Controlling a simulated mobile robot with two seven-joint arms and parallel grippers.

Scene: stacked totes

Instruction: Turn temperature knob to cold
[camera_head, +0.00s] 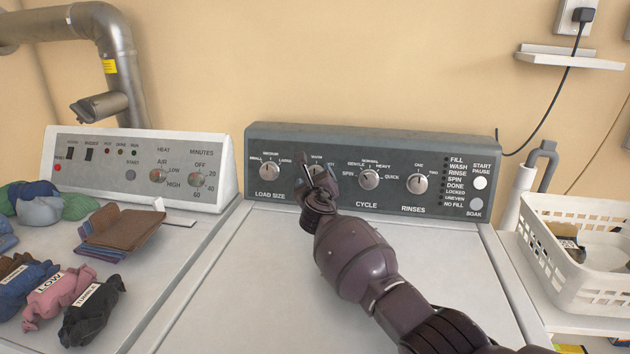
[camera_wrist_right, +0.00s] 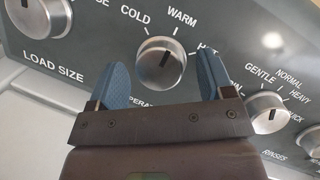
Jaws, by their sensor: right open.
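The temperature knob (camera_wrist_right: 160,62) is a round silver dial on the washer's dark control panel (camera_head: 290,140). Its dark pointer line points up and slightly right, near WARM. COLD is printed to its upper left, and HOT to its right is partly covered by a finger. My right gripper (camera_head: 317,180) is in front of this knob and hides most of it in the head view. In the right wrist view its two blue finger pads stand open, one on each side of the knob, with visible gaps. My left gripper is out of view.
The load size knob (camera_head: 269,170) is left of my right gripper; the cycle knob (camera_head: 369,178) and rinses knob (camera_head: 417,184) are right. A dryer panel (camera_head: 140,160) with folded cloths is left; a white basket (camera_head: 575,205) is right.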

